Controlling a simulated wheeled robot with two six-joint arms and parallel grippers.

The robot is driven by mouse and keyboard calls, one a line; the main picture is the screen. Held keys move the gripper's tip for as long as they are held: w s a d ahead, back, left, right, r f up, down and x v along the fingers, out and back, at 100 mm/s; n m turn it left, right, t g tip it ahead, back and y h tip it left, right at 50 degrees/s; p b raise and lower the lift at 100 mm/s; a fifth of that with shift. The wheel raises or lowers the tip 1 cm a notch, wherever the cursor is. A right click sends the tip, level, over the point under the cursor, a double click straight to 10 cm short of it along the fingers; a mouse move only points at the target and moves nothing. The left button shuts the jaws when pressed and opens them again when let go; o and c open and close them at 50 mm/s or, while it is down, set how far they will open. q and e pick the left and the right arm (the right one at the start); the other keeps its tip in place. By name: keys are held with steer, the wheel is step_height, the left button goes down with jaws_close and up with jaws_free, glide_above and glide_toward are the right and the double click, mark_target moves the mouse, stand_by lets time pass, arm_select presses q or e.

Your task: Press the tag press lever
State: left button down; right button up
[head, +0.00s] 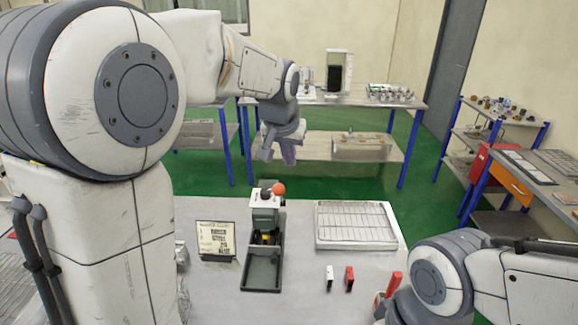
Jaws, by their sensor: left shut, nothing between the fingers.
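The tag press (265,225) stands on the grey table in the middle of the head view. It is a grey-green upright body on a long, dark, shallow base, with something yellow low in its middle. Its lever ends in an orange-red ball knob (278,188) at the top right of the body. My left gripper (279,156) points down and is shut and empty. In the picture it is just above the knob, with a gap between them; how far apart they are in depth is hard to tell.
A printed sign (215,238) stands left of the press. A white compartment tray (357,224) lies to its right. A small white block (329,278) and red block (349,278) stand in front of the tray. Shelving with blue legs stands behind, across a green floor.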

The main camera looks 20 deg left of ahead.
arm_select(q)
steer(key=w+a, duration=0.1)
steer(key=w+a+r, duration=0.1)
steer(key=a, duration=0.1)
steer(key=shift+r+n+y, duration=0.15)
steer(key=shift+n+y, duration=0.15)
steer(key=shift+w+a+f+p, duration=0.15)
steer(key=shift+f+p, duration=0.7)
steer(key=shift+f, duration=0.7)
steer(key=shift+w+d+f+p, duration=0.15)
steer(key=shift+f+p, duration=0.65)
steer(key=shift+f, duration=0.75)
steer(key=shift+w+a+f+p, duration=0.15)
steer(key=shift+f+p, duration=0.7)
steer(key=shift+f, duration=0.7)
steer(key=shift+f+t, duration=0.1)
steer(key=shift+t, duration=0.2)
